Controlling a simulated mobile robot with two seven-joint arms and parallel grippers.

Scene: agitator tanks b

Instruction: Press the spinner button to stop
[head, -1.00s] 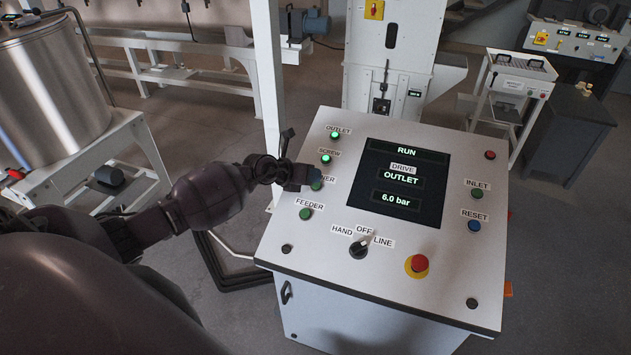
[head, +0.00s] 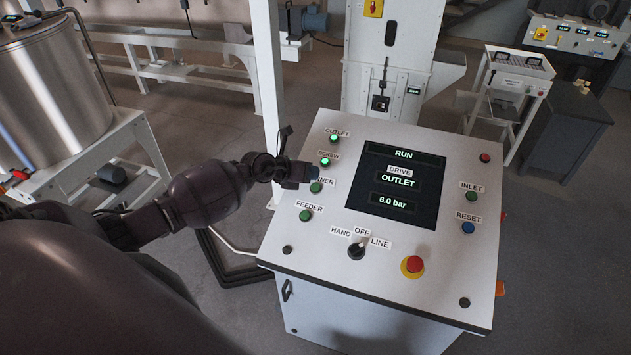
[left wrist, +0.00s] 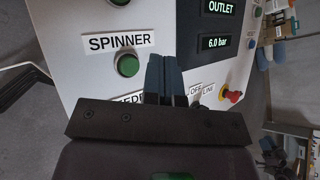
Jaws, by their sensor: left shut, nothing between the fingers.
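The spinner button is a green round push button (head: 316,187) on the left side of the sloped control panel (head: 300,240), its label partly hidden by my gripper. In the left wrist view, the button (left wrist: 128,65) sits below its full SPINNER label and looks unlit. My left gripper (head: 315,174) is shut and empty, just above the button in the head view. In the left wrist view, its blue fingertips (left wrist: 165,58) are together to the right of the button. Whether they touch the panel cannot be told. My right gripper is not in view.
Lit OUTLET (head: 334,138) and SCREW (head: 325,161) buttons lie above, and the FEEDER button (head: 305,216) below. A selector knob (head: 356,251) and red emergency stop (head: 412,265) sit lower. A white post (head: 268,90) stands behind.

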